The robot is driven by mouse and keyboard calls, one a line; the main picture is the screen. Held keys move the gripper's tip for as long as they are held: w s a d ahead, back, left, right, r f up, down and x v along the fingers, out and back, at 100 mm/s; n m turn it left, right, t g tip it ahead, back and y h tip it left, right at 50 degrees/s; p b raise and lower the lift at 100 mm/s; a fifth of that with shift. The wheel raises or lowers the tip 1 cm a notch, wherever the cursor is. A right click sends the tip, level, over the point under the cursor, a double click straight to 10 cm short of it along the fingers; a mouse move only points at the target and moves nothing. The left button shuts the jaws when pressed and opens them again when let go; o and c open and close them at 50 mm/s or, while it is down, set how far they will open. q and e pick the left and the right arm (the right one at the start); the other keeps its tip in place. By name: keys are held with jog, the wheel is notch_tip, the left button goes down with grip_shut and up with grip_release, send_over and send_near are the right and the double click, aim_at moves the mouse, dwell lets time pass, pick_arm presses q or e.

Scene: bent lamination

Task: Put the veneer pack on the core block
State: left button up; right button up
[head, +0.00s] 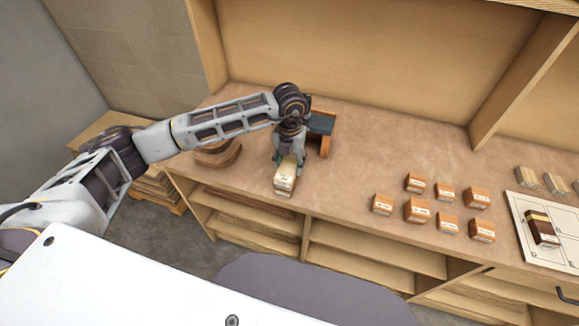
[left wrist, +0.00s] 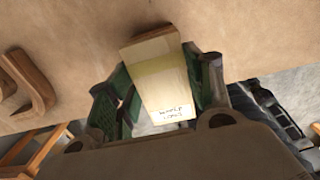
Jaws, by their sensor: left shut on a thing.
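My left gripper (head: 289,158) is shut on a long pale wooden pack with a white label on its end (head: 285,180), which I take to be the veneer pack. In the left wrist view the pack (left wrist: 162,82) lies between the green-sided fingers (left wrist: 160,85), with a lighter band around it and the handwritten label too blurred to read. A wooden stand with a dark top (head: 321,124) is just behind and right of the gripper, partly hidden by it; I cannot tell whether it is the core block. My right gripper is not in view.
Several labelled orange-brown blocks (head: 447,224) stand right of centre on the bench (head: 340,195). A white board (head: 522,208) with a dark striped block (head: 541,228) is at the far right. Curved brown wood pieces (head: 218,153) lie left. Bench between gripper and blocks is clear.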

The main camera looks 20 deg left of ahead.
aim_at(290, 164)
pick_arm(q)
notch_tip(290, 164, down, 2)
jog(key=shift+f, duration=0.2)
jog(key=shift+f, duration=0.15)
jog(key=o, duration=1.1)
jog(key=shift+c, duration=0.2)
jog(key=shift+r, duration=0.3)
notch_tip(290, 164, up, 12)
jog(key=b, duration=0.1)
jog(key=shift+f+b, duration=0.15)
jog(key=shift+b, duration=0.25)
